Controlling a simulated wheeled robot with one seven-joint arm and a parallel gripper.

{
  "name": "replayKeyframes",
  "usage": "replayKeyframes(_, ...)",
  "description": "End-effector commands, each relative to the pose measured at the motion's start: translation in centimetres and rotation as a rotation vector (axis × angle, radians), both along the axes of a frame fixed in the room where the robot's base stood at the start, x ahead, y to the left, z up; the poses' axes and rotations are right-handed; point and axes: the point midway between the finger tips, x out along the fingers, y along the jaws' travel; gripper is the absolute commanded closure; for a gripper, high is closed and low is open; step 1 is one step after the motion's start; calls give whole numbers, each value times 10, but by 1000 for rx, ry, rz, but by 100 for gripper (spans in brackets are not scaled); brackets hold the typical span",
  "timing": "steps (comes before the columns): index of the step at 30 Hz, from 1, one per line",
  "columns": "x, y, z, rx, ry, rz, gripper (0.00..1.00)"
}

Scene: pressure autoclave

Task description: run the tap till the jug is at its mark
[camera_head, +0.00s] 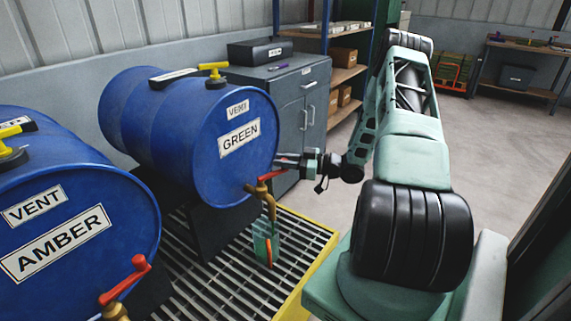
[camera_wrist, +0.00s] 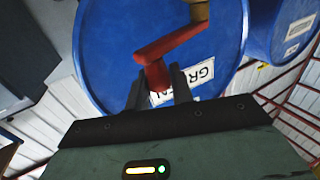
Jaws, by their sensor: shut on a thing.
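The blue drum labelled GREEN (camera_head: 160,130) lies on its side on a dark stand. Its brass tap (camera_head: 270,205) has a red lever (camera_head: 271,175), which also shows in the wrist view (camera_wrist: 170,42). My gripper (camera_head: 283,163) is at the lever; in the wrist view its two fingers (camera_wrist: 158,88) are shut on the lever's end. A clear, green-tinted jug (camera_head: 260,243) with an orange-red strip stands upright on the grating under the spout. Its liquid level and mark are too small to tell, and I cannot tell whether liquid is flowing.
The blue AMBER drum (camera_head: 80,190) lies at the left with its own red tap lever (camera_head: 126,280). Yellow vent valves (camera_head: 213,68) sit on top of the drums. The grating (camera_head: 205,285) has a yellow edge (camera_head: 310,265). A grey cabinet (camera_head: 300,105) and shelves (camera_head: 345,75) stand behind; open floor lies right.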

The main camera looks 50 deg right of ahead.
Motion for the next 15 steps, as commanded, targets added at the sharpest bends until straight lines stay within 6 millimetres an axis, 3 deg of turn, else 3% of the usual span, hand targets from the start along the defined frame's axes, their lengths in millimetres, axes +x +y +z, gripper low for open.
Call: replayKeyframes(15,28,-4,-2,-4,1,322,100)
